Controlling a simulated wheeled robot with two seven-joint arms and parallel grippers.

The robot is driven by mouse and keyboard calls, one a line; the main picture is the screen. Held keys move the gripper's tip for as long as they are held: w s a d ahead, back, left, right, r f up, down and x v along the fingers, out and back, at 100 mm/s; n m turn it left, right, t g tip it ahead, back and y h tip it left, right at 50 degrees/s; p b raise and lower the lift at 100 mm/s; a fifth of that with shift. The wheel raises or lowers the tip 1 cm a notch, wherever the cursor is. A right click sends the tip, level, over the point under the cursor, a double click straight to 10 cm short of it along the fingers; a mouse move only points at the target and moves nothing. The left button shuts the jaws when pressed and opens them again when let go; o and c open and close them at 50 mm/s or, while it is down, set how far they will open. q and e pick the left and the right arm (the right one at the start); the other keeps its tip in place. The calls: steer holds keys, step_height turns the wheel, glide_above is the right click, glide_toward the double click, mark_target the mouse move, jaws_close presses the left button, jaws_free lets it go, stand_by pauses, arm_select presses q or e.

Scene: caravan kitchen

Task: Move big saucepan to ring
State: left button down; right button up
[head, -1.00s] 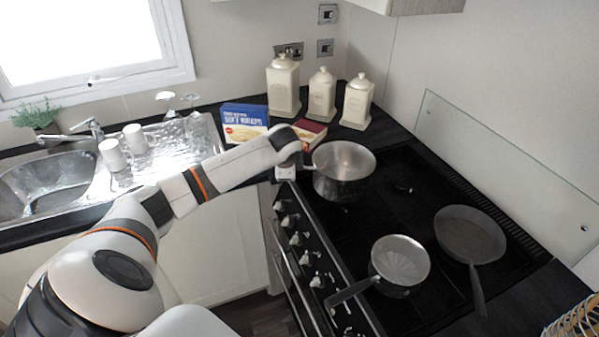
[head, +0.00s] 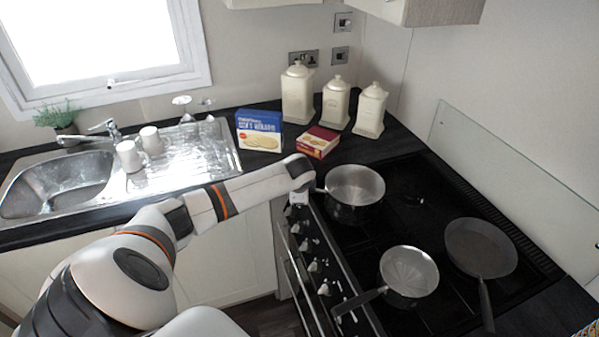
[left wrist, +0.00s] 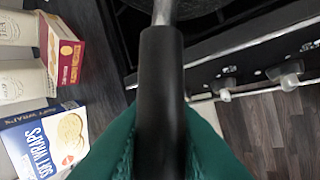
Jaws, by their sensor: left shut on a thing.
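The big saucepan (head: 354,193), steel-coloured with a dark lower side, is upright and empty at the back left of the black hob (head: 420,230). I cannot tell whether its base touches the hob. My left gripper (head: 302,196) is at its handle, over the hob's front edge, and is shut on it. The left wrist view shows the black handle (left wrist: 163,90) between green finger pads, with the pan's body mostly cut off at the top. A burner (head: 412,198) shows to the right of the pan. My right gripper is not in view.
A smaller saucepan (head: 409,272) and a frying pan (head: 480,248) stand on the nearer part of the hob. A blue box (head: 259,131), a red box (head: 316,142) and cream canisters (head: 337,103) are behind the big saucepan. A glass splashback (head: 520,180) edges the right.

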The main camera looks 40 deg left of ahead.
arm_select(q)
steer(key=shift+w, duration=0.1)
steer(key=c, duration=1.6)
jaws_free()
steer(key=shift+f, duration=0.2)
steer(key=shift+c, duration=0.2)
steer(key=o, duration=0.3)
steer(key=shift+r, duration=0.1)
steer(key=shift+r, duration=0.1)
steer(key=shift+r, duration=0.3)
steer(key=b+v, duration=0.1)
steer(key=v, duration=1.1)
steer(key=shift+r+b, duration=0.1)
steer(key=shift+b, duration=0.25)
